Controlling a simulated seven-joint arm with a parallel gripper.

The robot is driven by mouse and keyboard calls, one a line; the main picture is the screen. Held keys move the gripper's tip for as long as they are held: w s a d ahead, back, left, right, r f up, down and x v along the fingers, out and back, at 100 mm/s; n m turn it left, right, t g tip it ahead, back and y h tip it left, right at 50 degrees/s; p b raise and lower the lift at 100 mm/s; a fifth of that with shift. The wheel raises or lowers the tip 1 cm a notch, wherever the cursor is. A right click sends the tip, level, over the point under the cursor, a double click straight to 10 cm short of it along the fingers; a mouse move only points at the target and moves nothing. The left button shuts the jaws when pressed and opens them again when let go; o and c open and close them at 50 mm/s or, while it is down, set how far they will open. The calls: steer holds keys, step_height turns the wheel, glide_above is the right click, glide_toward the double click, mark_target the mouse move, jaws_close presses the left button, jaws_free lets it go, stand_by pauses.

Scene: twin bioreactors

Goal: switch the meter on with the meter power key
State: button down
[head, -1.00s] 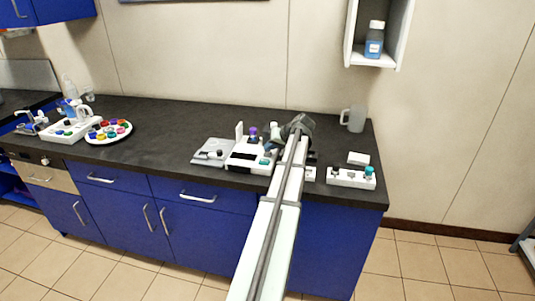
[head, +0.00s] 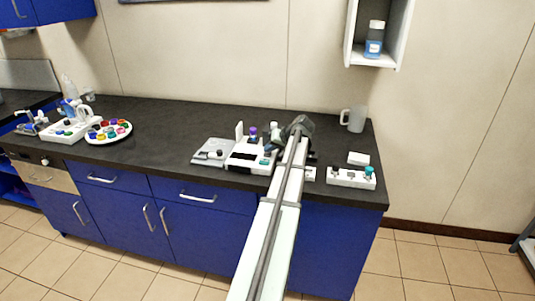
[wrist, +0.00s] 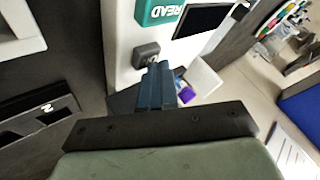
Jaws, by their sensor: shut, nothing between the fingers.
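The meter (head: 243,166) is a white unit on the dark counter, left of my arm in the head view. In the wrist view its white body (wrist: 122,35) carries a teal READ key (wrist: 160,11), a dark screen (wrist: 203,20) and a small grey power key (wrist: 146,53) with a pale mark. My gripper (wrist: 155,70) is shut and empty, its fingertips at the lower edge of the power key. Whether they touch it I cannot tell. In the head view my arm hides the fingertips and the power key.
A purple-capped vial (head: 253,133) stands behind the meter, and a grey-white device (head: 213,151) lies left of it. A white block with knobs (head: 350,178) is right of my arm. The counter's middle left is clear.

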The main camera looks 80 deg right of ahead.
mark_target(270, 154)
steer(key=shift+r, duration=0.75)
steer(key=shift+r, duration=0.1)
steer(key=shift+r, duration=2.9)
